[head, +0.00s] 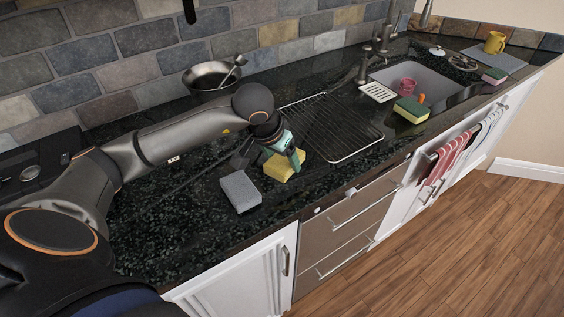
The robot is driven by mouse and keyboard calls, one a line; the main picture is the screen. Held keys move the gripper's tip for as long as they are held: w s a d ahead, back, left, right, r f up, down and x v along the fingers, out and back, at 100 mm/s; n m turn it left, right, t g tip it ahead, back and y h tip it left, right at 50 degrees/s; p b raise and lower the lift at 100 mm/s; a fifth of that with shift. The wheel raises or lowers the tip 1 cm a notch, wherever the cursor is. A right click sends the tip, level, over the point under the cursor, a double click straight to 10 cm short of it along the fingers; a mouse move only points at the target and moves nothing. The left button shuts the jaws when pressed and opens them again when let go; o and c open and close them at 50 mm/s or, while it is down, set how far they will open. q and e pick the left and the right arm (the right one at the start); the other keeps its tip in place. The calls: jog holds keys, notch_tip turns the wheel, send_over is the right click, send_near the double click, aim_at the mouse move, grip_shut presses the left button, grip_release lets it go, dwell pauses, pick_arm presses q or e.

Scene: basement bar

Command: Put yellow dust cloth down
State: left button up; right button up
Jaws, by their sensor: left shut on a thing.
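The yellow dust cloth (279,172) is at the tip of my left gripper (293,158), over the dark speckled counter near its front. It looks like a small yellow block beside the wire rack. My left gripper points down and is shut on it; the fingers hide part of it. I cannot tell whether the cloth touches the counter. My right gripper is not in view.
A grey block (240,191) lies just left of the cloth, close to the counter edge. A wire rack (340,135) is on the right. A pan (208,78) stands behind. The sink (432,82) is further right, with a green-and-yellow sponge (411,110) near it.

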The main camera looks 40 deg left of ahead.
pick_arm(q)
jog(key=shift+f, duration=1)
jog(key=shift+f, duration=0.1)
jog(key=shift+f, duration=0.1)
jog(key=o, duration=1.1)
